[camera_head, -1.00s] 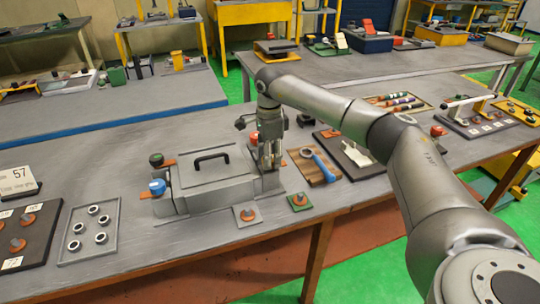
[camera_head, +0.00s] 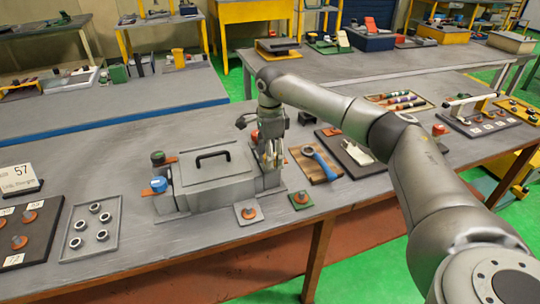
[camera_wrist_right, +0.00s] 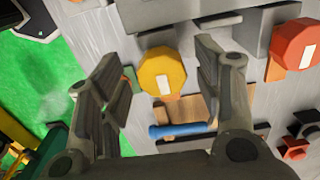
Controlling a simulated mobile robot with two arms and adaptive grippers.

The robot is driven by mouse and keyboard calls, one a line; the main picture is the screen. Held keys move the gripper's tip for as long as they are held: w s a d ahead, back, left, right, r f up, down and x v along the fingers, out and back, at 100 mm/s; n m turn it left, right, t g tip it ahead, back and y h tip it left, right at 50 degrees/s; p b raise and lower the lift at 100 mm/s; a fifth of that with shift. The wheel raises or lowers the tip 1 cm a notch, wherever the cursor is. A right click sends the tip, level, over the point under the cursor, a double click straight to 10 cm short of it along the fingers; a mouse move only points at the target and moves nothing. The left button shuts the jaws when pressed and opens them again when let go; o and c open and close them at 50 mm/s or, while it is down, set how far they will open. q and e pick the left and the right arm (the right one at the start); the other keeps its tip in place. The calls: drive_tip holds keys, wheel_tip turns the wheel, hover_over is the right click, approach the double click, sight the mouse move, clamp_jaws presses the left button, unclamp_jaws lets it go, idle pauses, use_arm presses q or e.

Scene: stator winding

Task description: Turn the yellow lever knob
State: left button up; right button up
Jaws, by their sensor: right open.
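The yellow lever knob (camera_wrist_right: 162,72) shows in the right wrist view as a flat yellow many-sided disc with a pale mark. It lies between the two open fingers of my right gripper (camera_wrist_right: 160,85), nearer the left finger in the picture, and I cannot tell whether either finger touches it. In the head view my right gripper (camera_head: 271,158) points down at the right end of a grey metal box (camera_head: 213,175) with a black handle. The knob is hidden there behind the gripper. My left gripper is not in view.
A red knob (camera_wrist_right: 297,43) sits right of the yellow one in the wrist view. In the head view, a blue knob (camera_head: 158,186) is at the box's left end. A wooden board with a blue wrench (camera_head: 320,163) lies close right of the gripper. A tray of rings (camera_head: 91,227) lies left.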

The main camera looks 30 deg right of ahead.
wheel_tip(320, 180, up, 12)
idle(0.4)
drive_tip(key=shift+w+a+f, duration=0.1)
idle(0.3)
